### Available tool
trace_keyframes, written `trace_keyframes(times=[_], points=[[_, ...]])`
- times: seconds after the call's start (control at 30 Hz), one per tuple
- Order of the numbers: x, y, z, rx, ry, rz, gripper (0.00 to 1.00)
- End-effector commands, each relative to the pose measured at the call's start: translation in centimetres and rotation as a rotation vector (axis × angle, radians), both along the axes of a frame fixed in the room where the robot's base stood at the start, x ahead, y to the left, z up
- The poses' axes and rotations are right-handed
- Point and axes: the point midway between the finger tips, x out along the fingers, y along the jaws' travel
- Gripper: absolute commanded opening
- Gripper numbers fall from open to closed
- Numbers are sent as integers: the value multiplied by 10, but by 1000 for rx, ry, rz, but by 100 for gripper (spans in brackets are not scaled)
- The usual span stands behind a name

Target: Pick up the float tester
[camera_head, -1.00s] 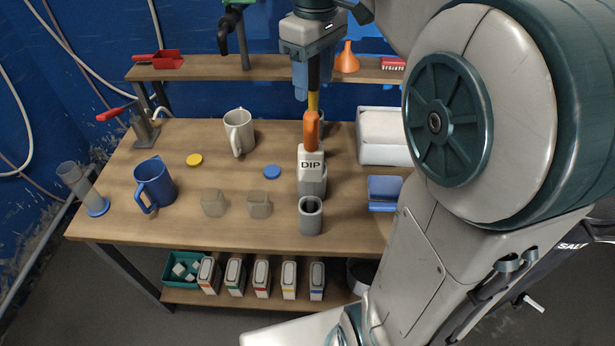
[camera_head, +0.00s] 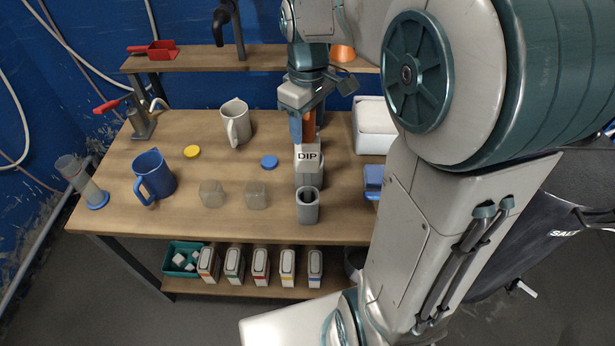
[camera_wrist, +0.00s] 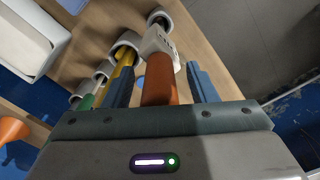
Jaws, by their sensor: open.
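A tester with an orange handle and a white head marked DIP (camera_head: 308,153), which I take as the float tester, stands upright in a grey holder (camera_head: 309,181) on the bench. My gripper (camera_head: 303,132) is above it, pointing down. In the wrist view, the orange handle (camera_wrist: 158,94) lies between the two blue fingers of my gripper (camera_wrist: 161,82). The fingers are open, with a visible gap on the right side. The contact on the left side is hard to tell. The handle's upper end is hidden by the gripper.
An empty grey holder (camera_head: 308,208) stands in front. A yellow rod (camera_wrist: 120,75) in another holder is close beside the left finger. A white bin (camera_head: 375,125) and blue tray (camera_head: 373,180) are right.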

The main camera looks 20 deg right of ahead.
Motion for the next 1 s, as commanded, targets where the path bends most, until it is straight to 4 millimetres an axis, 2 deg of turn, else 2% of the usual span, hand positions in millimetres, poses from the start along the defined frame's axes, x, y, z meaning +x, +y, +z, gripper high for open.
trace_keyframes(times=[0.13,0.17,0.33,0.77,0.87,1.0], points=[[0,0,0,0,0,0,52],[0,0,0,0,0,0,47],[0,0,0,0,0,0,0],[0,0,7,0,-1,1,0],[1,0,16,0,-4,1,0],[1,0,38,0,-5,1,0]])
